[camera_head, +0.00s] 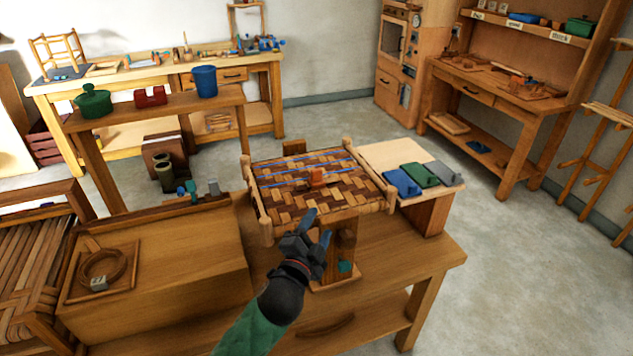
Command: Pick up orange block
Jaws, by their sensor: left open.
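The orange block (317,177) is small and rests on the woven bark seat (285,196), right of the seat's middle. The seat has a light and dark brown weave, blue strands across it and a wooden frame with corner posts. My left gripper (318,227) is open and empty. In the picture it is just below the block, over the front edge of the seat, apart from the block. My right gripper is not in view.
The seat stands on a wooden workbench (400,275). A wooden box (200,250) with a coiled ring (102,267) is at the left. Blue, green and grey items lie on a side table (375,155) behind right. A shelf with a green pot (93,101) and blue cup (204,81) stands behind left.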

